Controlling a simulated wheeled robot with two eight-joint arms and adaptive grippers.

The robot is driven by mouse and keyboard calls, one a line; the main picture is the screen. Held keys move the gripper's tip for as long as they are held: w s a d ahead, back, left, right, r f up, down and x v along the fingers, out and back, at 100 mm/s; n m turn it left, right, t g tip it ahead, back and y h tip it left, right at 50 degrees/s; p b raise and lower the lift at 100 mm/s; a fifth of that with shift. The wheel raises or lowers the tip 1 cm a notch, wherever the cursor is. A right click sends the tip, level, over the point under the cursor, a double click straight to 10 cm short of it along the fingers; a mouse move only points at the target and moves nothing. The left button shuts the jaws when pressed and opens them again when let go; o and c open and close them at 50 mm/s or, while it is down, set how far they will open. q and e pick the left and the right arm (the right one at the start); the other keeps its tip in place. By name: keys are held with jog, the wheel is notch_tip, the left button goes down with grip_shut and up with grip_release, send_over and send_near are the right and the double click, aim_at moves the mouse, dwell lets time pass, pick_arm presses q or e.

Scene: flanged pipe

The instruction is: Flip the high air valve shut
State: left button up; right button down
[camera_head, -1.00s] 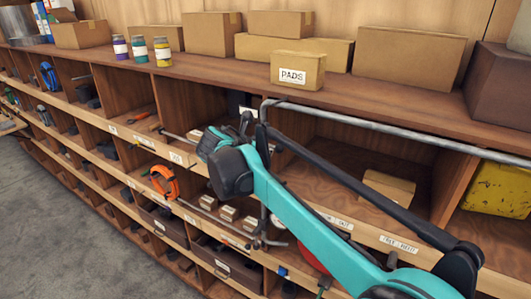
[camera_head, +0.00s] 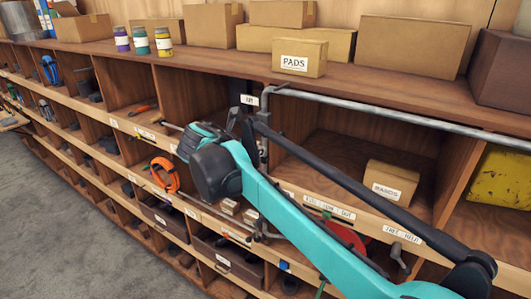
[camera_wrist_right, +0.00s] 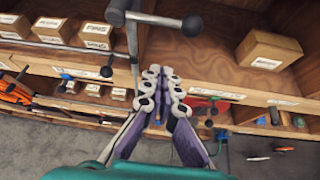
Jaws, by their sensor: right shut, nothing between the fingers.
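A grey pipe (camera_head: 400,119) runs under the counter edge and turns down at its left end by a dark "AIR" label (camera_head: 249,100). In the right wrist view a lever with a black knob (camera_wrist_right: 193,25) sticks out sideways near the upright pipe (camera_wrist_right: 132,45), above the fingertips. I take it for the high air valve's lever; its exact angle is unclear. My right gripper (camera_wrist_right: 163,78) is shut and empty, below this lever and apart from it. In the head view its fingers are mostly hidden behind my teal arm. My left gripper is out of view.
A second rod with a black knob (camera_wrist_right: 106,72) lies left of the fingers. A "PADS" box (camera_head: 303,58) stands on the counter and another carton (camera_head: 391,183) in the cubby. Cubby dividers, small boxes and an orange coil (camera_head: 164,175) are nearby. Grey floor (camera_head: 60,220) is clear at left.

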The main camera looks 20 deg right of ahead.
jog(key=shift+b+v, duration=0.3)
jog(key=shift+v, duration=2.15)
jog(key=shift+w, duration=0.1)
jog(key=s+f+m+y+b, duration=0.3)
jog(key=s+f+m+b, duration=0.5)
jog(key=f, duration=1.2)
jog(key=s+f+m+y+b, duration=0.3)
jog(key=s+f+m+b, duration=0.5)
jog(key=f+b, duration=0.6)
jog(key=s+f+m+y+b, duration=0.3)
jog(key=s+f+m+b, duration=0.5)
jog(key=f, duration=2)
jog(key=m+b, duration=0.1)
jog(key=b, duration=0.3)
jog(key=shift+g, duration=0.3)
jog(key=shift+d+f, duration=0.1)
jog(key=shift+d, duration=0.1)
